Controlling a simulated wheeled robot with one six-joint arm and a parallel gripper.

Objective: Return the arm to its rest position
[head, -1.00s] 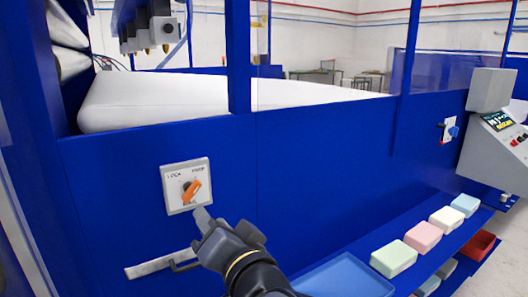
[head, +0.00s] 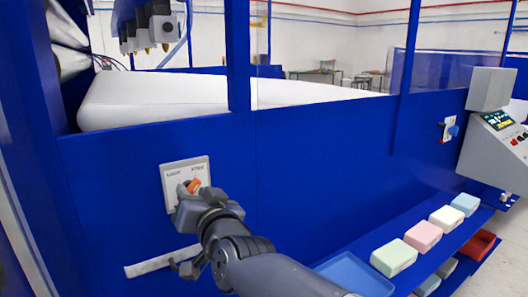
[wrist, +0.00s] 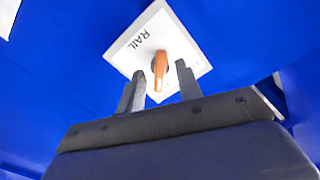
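My arm is stretched out to the blue machine wall (head: 330,170), not folded in. My gripper (head: 186,200) is in front of a pale switch plate (head: 170,172) on that wall. An orange knob (head: 194,185) on the plate shows just beyond the gripper, its lower part hidden. In the wrist view the two fingers of my gripper (wrist: 158,88) stand apart, with the orange knob (wrist: 160,66) between their tips in the picture and a visible gap on each side. The plate there (wrist: 145,38) reads "RAIL". I cannot tell whether the tips reach past the knob.
A metal bar (head: 150,264) on the wall lies below the plate, close to my arm. A blue tray (head: 350,275) and several coloured foam blocks, such as a green one (head: 394,257), sit on a low shelf at right. A grey control console (head: 500,140) stands far right.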

